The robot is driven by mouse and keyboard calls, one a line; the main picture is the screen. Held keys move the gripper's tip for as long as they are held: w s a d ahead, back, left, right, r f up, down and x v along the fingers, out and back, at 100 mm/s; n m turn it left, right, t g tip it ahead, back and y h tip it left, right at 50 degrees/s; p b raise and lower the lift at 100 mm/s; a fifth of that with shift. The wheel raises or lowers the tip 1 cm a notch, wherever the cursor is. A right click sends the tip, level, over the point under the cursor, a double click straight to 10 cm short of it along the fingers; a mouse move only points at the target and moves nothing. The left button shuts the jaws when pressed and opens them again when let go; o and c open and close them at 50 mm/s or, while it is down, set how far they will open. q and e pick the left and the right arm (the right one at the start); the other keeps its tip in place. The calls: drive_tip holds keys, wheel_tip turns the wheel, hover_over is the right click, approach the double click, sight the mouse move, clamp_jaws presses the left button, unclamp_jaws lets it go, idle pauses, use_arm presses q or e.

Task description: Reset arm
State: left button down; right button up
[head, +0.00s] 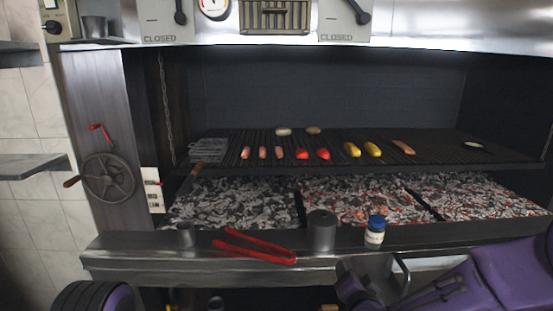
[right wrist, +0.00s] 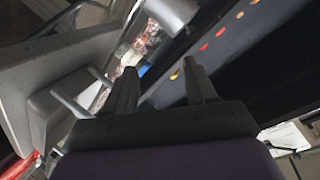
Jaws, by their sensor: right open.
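My right arm (head: 500,268) comes in from the lower right of the head view, purple with dark parts, low in front of the grill's steel ledge. My right gripper (right wrist: 160,68) shows in the right wrist view with two dark fingers spread apart and nothing between them. A metal bar handle (head: 402,272) is close by the arm, and in the wrist view the handle (right wrist: 72,104) lies left of the fingers, apart from them in the picture. My left gripper is not seen.
The ledge (head: 150,262) holds red tongs (head: 255,248), a dark canister (head: 321,232), a small cup (head: 185,235) and a blue-lidded jar (head: 375,233). Behind, several foods lie on the grate (head: 440,150) above coals. A crank wheel (head: 108,178) is at left.

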drive_tip(key=s+d+f+g, duration=0.4)
drive_tip(key=s+f, duration=0.5)
drive_tip(key=f, duration=0.5)
drive_tip(key=s+d+f+g, duration=0.2)
drive_tip(key=s+f, duration=0.3)
drive_tip(key=s, duration=0.4)
drive_tip(key=s+d+f+n+g+h, duration=0.1)
drive_tip(key=s+d+f+g, duration=0.2)
drive_tip(key=s, duration=0.6)
drive_tip(key=s+d+f+n+g+h, duration=0.1)
drive_tip(key=s+d+f+g, duration=0.1)
drive_tip(key=s+f, duration=0.6)
drive_tip(key=shift+s+d, duration=0.55)
drive_tip(key=shift+s, duration=0.25)
